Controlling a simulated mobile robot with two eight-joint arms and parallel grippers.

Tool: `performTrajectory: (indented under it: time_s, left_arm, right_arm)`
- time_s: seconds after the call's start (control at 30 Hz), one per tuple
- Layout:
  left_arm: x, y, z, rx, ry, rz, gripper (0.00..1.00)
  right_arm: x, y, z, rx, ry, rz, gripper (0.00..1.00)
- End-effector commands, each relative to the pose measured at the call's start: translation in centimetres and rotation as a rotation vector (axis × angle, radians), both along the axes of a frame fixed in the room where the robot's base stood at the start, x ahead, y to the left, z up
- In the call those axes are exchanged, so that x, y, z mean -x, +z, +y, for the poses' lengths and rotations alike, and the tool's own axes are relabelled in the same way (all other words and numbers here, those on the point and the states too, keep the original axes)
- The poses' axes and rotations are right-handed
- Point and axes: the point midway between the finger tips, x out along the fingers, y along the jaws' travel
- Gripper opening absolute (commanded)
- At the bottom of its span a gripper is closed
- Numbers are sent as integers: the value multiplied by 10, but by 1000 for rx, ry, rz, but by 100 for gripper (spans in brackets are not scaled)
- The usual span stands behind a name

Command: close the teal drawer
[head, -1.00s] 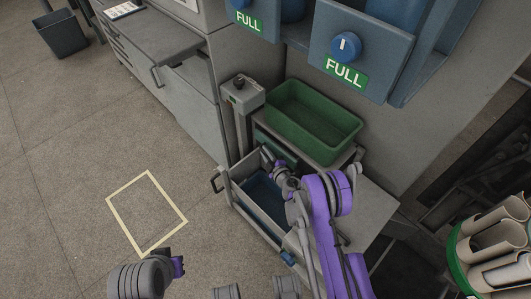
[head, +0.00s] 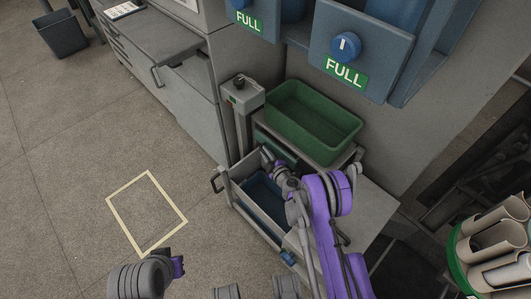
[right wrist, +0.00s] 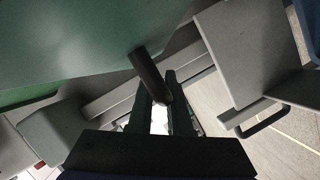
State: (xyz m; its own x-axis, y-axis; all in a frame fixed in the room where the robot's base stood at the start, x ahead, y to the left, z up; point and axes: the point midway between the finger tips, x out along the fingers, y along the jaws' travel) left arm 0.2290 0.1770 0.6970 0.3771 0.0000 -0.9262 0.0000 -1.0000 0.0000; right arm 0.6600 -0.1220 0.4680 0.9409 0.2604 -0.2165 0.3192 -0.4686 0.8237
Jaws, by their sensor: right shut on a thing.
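The teal drawer shows in the head view as a narrow dark teal front (head: 274,146) under the green bin, partly hidden by my right arm. In the right wrist view a large teal surface (right wrist: 75,45) fills the upper left, with a dark bar handle (right wrist: 147,70) standing out from it. My right gripper (right wrist: 160,88) is shut on this handle; in the head view it is at the teal front (head: 267,154). How far the drawer stands open cannot be told. Of my left arm only a part shows at the bottom left; its fingers are not visible.
Below the teal front, a grey drawer (head: 234,199) with a dark blue inside stands pulled out, with a handle at its left. A green bin (head: 318,143) sits on top. A grey post (head: 241,122) stands beside it. Floor with a yellow outlined square (head: 122,231) is clear at left.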

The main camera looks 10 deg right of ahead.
Motion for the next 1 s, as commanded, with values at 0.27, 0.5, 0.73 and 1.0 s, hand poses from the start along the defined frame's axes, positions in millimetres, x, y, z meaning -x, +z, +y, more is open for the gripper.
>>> performTrajectory:
  time_s: [0.27,0.5,0.73,1.0]
  left_arm:
    - [0,0,0,0,0,0,0]
    - [0,-1,0,0,0,0,0]
    - [-3,-25,0,0,0,7,0]
    - [-4,-25,0,0,0,7,0]
  right_arm:
    - [0,0,0,2,2,0,0]
    - [-1,-1,-1,2,1,0,0]
    - [-17,-5,-26,3,-1,1,0]
    - [-22,0,-32,2,0,0,0]
